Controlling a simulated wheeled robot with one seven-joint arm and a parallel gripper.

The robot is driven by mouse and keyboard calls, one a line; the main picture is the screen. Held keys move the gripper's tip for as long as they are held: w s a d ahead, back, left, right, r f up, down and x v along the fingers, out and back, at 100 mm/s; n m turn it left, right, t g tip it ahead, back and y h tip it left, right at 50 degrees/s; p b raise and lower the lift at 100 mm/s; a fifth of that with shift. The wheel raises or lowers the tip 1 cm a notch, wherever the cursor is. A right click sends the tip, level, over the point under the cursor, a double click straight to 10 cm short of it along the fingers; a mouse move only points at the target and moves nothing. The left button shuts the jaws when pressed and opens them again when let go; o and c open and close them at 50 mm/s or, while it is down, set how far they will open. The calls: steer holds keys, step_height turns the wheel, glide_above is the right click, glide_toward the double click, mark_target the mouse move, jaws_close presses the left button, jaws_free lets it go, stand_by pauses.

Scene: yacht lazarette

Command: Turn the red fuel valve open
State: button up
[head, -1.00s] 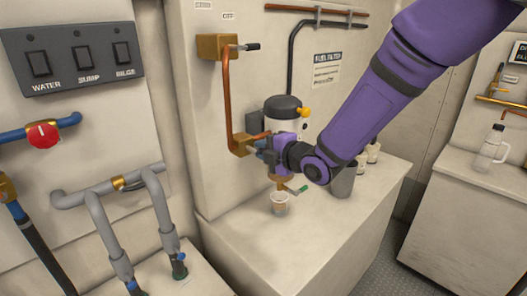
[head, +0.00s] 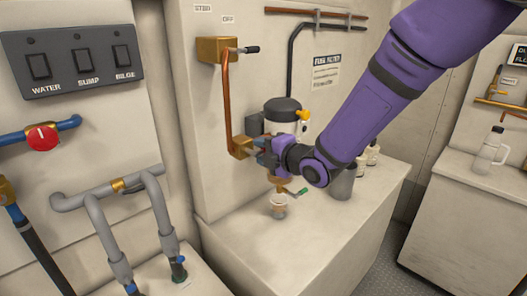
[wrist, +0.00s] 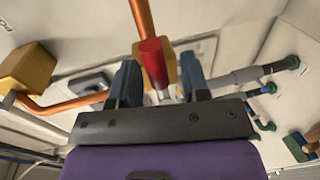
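The red valve handle (wrist: 153,62) stands out in the wrist view, a red bar in front of a brass valve body (wrist: 171,70) on a copper pipe. My gripper (wrist: 160,84) has its two blue-grey fingers apart, one on each side of the red handle. A gap shows between the handle and the right finger; the left finger is closer, and contact cannot be told. In the head view my gripper (head: 257,152) is at the brass valve body (head: 240,148) low on the copper pipe, and it hides the red handle.
A white filter with a dark cap (head: 282,108) and yellow knob (head: 303,115) stands close behind my gripper. A small clear cup (head: 278,206) sits below on the counter (head: 290,250). A red round knob (head: 42,137) is on a blue pipe at far left.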

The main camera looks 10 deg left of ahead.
steer(key=v, duration=1.1)
steer(key=shift+w, duration=0.1)
